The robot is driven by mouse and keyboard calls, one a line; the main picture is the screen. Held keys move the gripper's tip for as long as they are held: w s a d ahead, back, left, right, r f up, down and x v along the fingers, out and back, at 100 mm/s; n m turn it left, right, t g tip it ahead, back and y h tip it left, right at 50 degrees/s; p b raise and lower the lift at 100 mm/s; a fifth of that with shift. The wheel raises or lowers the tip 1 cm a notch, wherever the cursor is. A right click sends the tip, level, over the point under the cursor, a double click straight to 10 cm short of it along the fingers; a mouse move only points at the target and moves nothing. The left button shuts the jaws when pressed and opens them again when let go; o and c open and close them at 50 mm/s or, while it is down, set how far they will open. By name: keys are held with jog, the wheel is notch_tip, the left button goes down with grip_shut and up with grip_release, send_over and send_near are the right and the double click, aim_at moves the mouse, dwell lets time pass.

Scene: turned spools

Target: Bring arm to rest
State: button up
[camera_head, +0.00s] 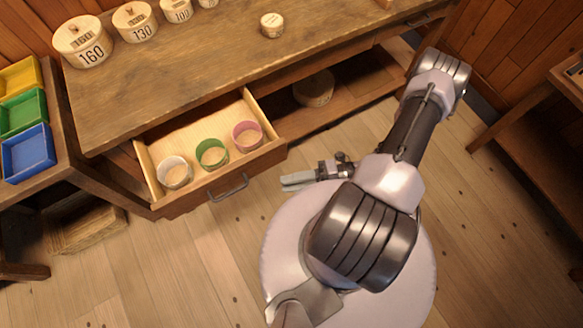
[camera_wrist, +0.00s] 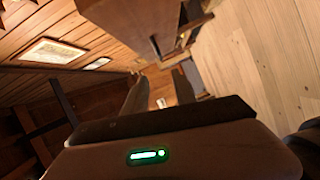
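My arm reaches over my round pale base in the head view. My gripper (camera_head: 284,183) points left, low in front of the open drawer (camera_head: 232,186) and apart from it.
The drawer holds three round containers, white-rimmed (camera_head: 174,172), green (camera_head: 211,153) and pink (camera_head: 246,135). Numbered spools stand on the workbench (camera_head: 200,70), with a small one (camera_head: 271,25) alone. Yellow, green and blue trays (camera_head: 27,152) are left. Floor (camera_head: 190,265) is clear.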

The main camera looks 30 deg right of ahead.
jog(key=w+d+r+n+g+h, duration=0.1)
jog(key=w+r+n+g+h, duration=0.25)
jog(key=r+n, duration=0.5)
jog(key=w+d+r+n+g+h, duration=0.1)
jog(key=w+r+n+g+h, duration=0.15)
jog(key=r+n+g, duration=0.45)
jog(key=s+a+r+n+t+h, duration=0.2)
jog(key=a+r+n+t+h, duration=0.1)
jog(key=r+n, duration=0.8)
jog(key=s+a+r+n+t+h, duration=0.3)
jog(key=a+r+n+t, duration=0.3)
jog(key=r+n, duration=0.5)
jog(key=shift+r+n+h, duration=0.35)
jog(key=shift+n+h, duration=0.3)
jog(key=shift+h, duration=0.15)
